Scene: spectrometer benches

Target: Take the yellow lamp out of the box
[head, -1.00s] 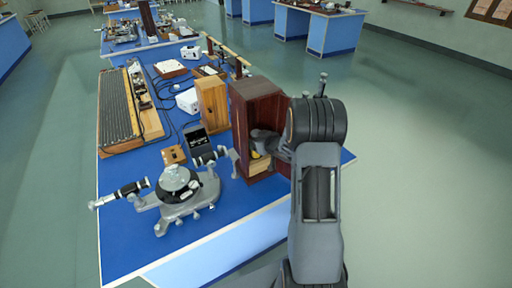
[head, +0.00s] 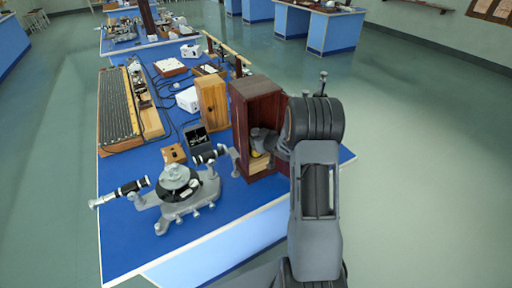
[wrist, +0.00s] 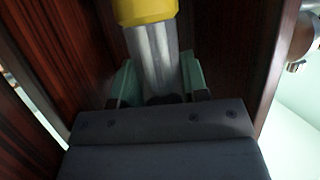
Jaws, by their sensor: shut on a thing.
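The yellow lamp (wrist: 147,10) has a yellow top and a silver tube below it. In the wrist view the tube stands between the green fingertips of my gripper (wrist: 157,85), which is shut on it. In the head view only a small yellow part of the lamp (head: 255,153) shows beside my gripper (head: 261,143). The dark red-brown wooden box (head: 241,122) is open at the front, and my gripper and the lamp are inside its opening. In the wrist view box walls (wrist: 55,55) rise on both sides. The lamp's lower end is hidden.
A grey spectrometer (head: 178,190) stands on the blue bench (head: 125,240) left of the box. A light wooden box (head: 212,103) stands close behind it at left. The bench edge is near on the right, with open floor beyond.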

